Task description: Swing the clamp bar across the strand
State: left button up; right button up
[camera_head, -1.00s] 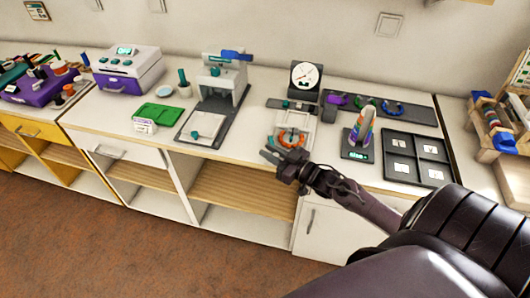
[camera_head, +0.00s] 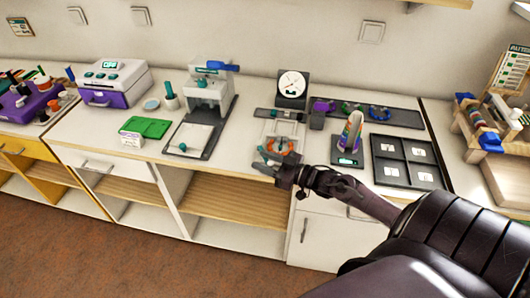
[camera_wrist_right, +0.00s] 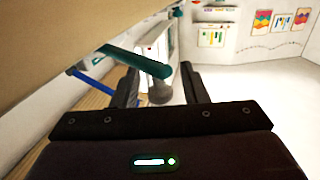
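In the head view, a small light fixture (camera_head: 283,129) stands at the front of the counter with an orange, curved strand (camera_head: 278,146) on it. My right gripper (camera_head: 262,163) is at the counter's front edge, just left of and in front of the strand. In the right wrist view, my right gripper (camera_wrist_right: 161,90) has its fingers apart. A teal rod (camera_wrist_right: 140,61), possibly the clamp bar's handle, crosses in front of the left finger and ends between the fingers. I cannot tell whether it touches them. My left gripper is not in view.
A dial gauge (camera_head: 292,86) stands behind the fixture. A scale with a striped piece (camera_head: 351,133) and a black compartment tray (camera_head: 408,160) are to the right. A press (camera_head: 209,95) and green tray (camera_head: 147,127) are to the left. A blue rod (camera_wrist_right: 93,82) shows in the wrist view.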

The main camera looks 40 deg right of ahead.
jog(key=v, duration=0.7)
jog(key=shift+s+d+b, duration=0.2)
jog(key=shift+s+b, duration=0.1)
jog(key=shift+s, duration=0.05)
jog(key=shift+c, duration=0.2)
